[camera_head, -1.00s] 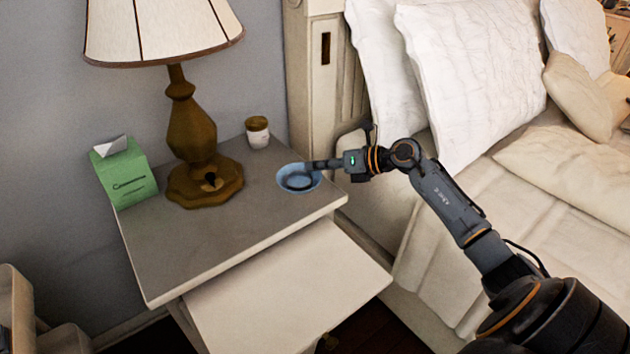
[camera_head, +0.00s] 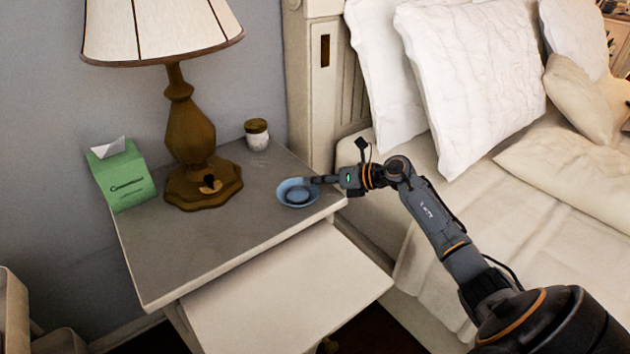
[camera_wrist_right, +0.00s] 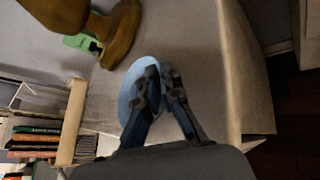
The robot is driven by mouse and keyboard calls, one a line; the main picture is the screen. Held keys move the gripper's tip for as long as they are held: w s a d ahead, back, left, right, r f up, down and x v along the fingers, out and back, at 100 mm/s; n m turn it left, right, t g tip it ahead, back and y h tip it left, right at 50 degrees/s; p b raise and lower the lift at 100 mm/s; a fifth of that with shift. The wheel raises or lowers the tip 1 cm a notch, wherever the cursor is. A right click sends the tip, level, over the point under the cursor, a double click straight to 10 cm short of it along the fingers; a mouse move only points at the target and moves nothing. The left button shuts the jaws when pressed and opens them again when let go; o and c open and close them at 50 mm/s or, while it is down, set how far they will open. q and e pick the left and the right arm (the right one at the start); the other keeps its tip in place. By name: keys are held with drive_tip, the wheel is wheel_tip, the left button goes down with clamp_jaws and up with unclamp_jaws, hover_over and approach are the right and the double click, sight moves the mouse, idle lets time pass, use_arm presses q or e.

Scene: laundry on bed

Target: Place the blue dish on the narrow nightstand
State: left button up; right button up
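The blue dish (camera_head: 290,200) is at the right side of the narrow nightstand (camera_head: 225,235), close to its right edge. It looks level and appears to rest on the grey top, though a slight gap cannot be ruled out. My right gripper (camera_head: 318,180) is at the dish's rim on the far right side. In the right wrist view the dish (camera_wrist_right: 128,90) shows partly behind the fingers (camera_wrist_right: 160,72). The fingertips are close together astride its rim, one over the inside of the dish. My left gripper is not in view.
A brown lamp (camera_head: 190,130), a green tissue box (camera_head: 125,178) and a small jar (camera_head: 257,135) stand towards the back of the nightstand. The front left of its top is bare. A pale drawer (camera_head: 290,290) stands open in front. The bed (camera_head: 480,215) is on the right.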

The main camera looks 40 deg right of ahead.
drive_tip(key=shift+o, duration=0.5)
drive_tip(key=shift+r, duration=0.1)
drive_tip(key=shift+s+d+r, duration=0.1)
drive_tip(key=shift+s+d, duration=0.1)
drive_tip(key=shift+s, duration=0.1)
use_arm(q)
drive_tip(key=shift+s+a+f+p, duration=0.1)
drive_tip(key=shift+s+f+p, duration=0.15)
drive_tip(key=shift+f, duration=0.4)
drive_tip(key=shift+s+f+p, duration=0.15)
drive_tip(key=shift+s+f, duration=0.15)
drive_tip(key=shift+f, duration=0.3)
use_arm(e)
drive_tip(key=v, duration=1.1)
drive_tip(key=shift+s+r, duration=0.1)
